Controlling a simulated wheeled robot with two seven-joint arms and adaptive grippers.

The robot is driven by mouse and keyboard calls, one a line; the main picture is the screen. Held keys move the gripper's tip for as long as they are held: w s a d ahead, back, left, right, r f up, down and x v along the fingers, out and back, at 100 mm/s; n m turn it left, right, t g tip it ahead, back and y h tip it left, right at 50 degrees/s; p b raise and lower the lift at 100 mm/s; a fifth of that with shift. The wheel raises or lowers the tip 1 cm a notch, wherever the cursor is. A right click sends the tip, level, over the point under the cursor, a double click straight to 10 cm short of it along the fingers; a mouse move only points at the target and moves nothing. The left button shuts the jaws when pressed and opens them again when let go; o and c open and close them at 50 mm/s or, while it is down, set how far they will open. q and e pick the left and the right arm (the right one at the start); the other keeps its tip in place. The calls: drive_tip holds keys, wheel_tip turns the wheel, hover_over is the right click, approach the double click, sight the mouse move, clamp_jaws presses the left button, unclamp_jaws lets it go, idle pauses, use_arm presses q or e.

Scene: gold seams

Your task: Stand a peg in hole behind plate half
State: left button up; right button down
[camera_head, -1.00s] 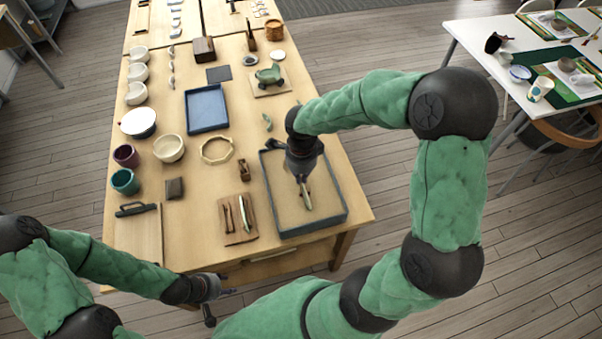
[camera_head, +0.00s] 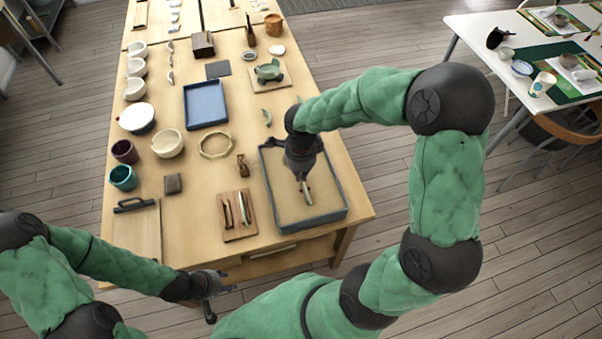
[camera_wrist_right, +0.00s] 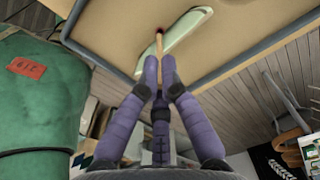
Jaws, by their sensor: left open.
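The sand tray (camera_head: 340,212) stands at the front right of the table. In it a pale green plate half (camera_head: 307,196) sits in the sand; it also shows as a curved pale piece in the right wrist view (camera_wrist_right: 182,38). My right gripper (camera_head: 303,174) is over the tray. In the right wrist view my right gripper (camera_wrist_right: 158,75) is shut on a thin wooden peg (camera_wrist_right: 159,45) with a dark red tip. The peg overlaps the plate half in that view; I cannot tell whether they touch. No hole is clearly visible. My left gripper (camera_head: 218,291) is open and empty in front of the table.
A tool board (camera_head: 238,226) lies left of the tray, with a small wooden block (camera_head: 242,165) behind it. A hexagonal ring (camera_head: 215,145), a blue tray (camera_head: 206,104), and several bowls and cups stand further left and back.

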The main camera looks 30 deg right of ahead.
sight(301, 188)
idle(0.4)
drive_tip(key=shift+f+b, duration=0.55)
drive_tip(key=shift+b, duration=0.85)
idle(1.4)
drive_tip(key=shift+f+b, duration=1.4)
drive_tip(key=shift+b, duration=0.05)
idle(0.7)
drive_tip(key=shift+r, duration=0.2)
idle(0.5)
drive_tip(key=shift+r+p, duration=1.65)
drive_tip(key=shift+r, duration=0.8)
drive_tip(key=shift+f, duration=0.2)
